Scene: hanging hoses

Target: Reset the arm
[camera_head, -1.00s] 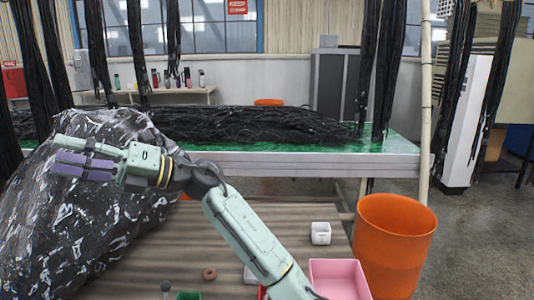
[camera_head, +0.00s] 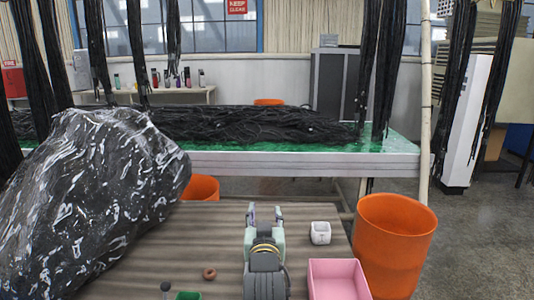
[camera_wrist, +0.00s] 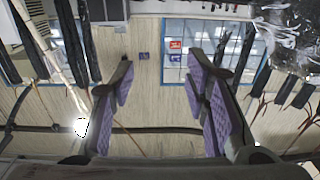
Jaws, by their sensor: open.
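My gripper (camera_head: 265,217) is over the middle of the wooden table (camera_head: 225,240) in the head view, with its fingers pointing away from me. The gripper also shows in the wrist view (camera_wrist: 163,100), its two purple-padded fingers wide apart with nothing between them. The wrist view looks upside down at the back wall and windows through the gap.
A large black plastic-wrapped bundle (camera_head: 90,200) fills the left. An orange bucket (camera_head: 393,245) stands right. Black hoses (camera_head: 245,127) lie on the green bench behind.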

